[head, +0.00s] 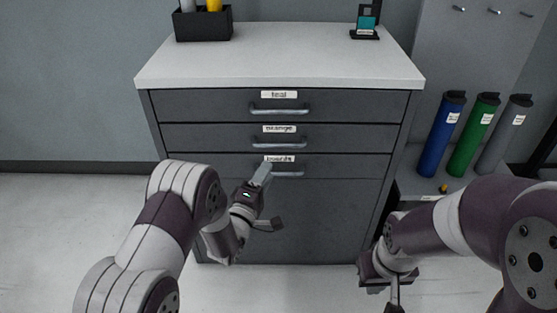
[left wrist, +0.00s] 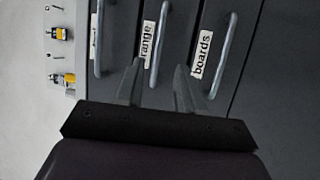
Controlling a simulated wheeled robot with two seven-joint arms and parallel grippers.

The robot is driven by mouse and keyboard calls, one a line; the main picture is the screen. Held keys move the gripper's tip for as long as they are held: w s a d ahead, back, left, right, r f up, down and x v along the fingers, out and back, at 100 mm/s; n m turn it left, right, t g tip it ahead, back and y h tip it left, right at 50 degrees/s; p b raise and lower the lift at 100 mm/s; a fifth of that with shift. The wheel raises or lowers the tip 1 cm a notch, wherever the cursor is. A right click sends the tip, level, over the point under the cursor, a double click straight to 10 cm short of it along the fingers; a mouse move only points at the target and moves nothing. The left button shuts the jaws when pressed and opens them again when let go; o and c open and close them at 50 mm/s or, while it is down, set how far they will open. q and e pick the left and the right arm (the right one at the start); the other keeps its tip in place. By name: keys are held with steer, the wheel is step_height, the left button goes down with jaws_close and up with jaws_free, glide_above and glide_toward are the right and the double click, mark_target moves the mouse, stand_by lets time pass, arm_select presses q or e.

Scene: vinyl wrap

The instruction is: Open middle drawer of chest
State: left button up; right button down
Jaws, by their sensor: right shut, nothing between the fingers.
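The grey chest (head: 187,137) has three stacked drawers with horizontal bar handles, all closed. The middle drawer (head: 200,138) has a label and a silver handle (head: 280,143); this handle also shows in the left wrist view (left wrist: 160,45). My left gripper (head: 266,172) is in front of the chest, by the bottom drawer's label. In the left wrist view its fingers (left wrist: 158,82) are apart, with the lower end of the middle handle appearing between them; contact cannot be told. My right gripper (head: 392,290) is shut and empty, low at the right, partly cut off.
A black holder (head: 203,25) and a small stand (head: 366,22) sit on the white chest top (head: 280,58). Blue (head: 440,135), green (head: 473,135) and grey (head: 505,135) rolls stand on a rack at the right. Floor at the left is clear.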

arm_select(q)
steer(key=b+x, duration=0.2)
steer(key=x, duration=0.7)
steer(key=shift+w+a+r, duration=0.1)
steer(key=shift+w, duration=0.1)
steer(key=shift+c, duration=0.3)
jaws_close()
